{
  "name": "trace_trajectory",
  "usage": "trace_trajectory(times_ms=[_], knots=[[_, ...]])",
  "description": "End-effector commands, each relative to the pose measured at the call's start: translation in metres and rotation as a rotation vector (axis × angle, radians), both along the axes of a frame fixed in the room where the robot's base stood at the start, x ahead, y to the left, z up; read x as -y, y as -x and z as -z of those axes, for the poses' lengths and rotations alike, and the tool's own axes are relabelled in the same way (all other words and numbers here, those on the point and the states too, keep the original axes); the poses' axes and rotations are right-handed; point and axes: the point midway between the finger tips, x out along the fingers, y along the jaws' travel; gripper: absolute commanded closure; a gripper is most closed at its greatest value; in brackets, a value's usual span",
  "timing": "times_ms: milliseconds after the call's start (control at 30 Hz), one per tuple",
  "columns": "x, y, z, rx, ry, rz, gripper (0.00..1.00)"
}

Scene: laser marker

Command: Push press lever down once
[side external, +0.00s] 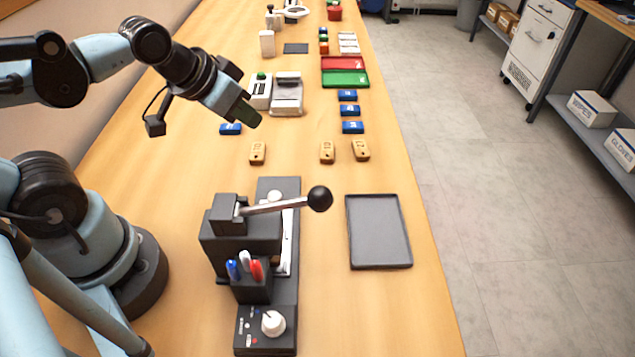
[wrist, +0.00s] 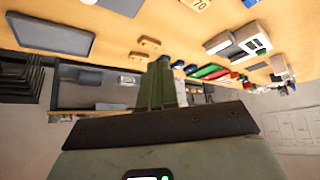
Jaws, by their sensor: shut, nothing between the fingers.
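The press (side external: 240,243) is a dark grey machine standing at the near middle of the table in the side view. Its lever (side external: 275,206) is a silver rod with a black ball knob (side external: 320,198) at its right end. The lever sticks out to the right, tilted slightly upward. My gripper (side external: 252,118) is above the table, beyond the press and up from the lever, touching nothing. Its fingers are shut and empty. In the wrist view the shut fingers (wrist: 157,82) show in the middle; I cannot make out the lever there.
A grey tray (side external: 379,232) lies right of the press. A pen holder (side external: 251,284) and a dial (side external: 273,323) sit at the press's near end. Wooden tags (side external: 327,152) and blue blocks (side external: 352,127) lie beyond. Red (side external: 345,64) and green (side external: 344,79) trays are farther back.

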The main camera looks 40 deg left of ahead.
Motion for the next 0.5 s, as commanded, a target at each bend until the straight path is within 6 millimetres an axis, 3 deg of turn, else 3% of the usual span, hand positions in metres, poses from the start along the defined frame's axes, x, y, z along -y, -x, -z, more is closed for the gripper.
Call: trace_trajectory(times_ms=[333, 500], knots=[[0.002, -0.001, -0.002, -0.005, -0.002, 0.005, 1.00], [0.026, -0.009, -0.026, -0.071, -0.010, 0.094, 1.00]])
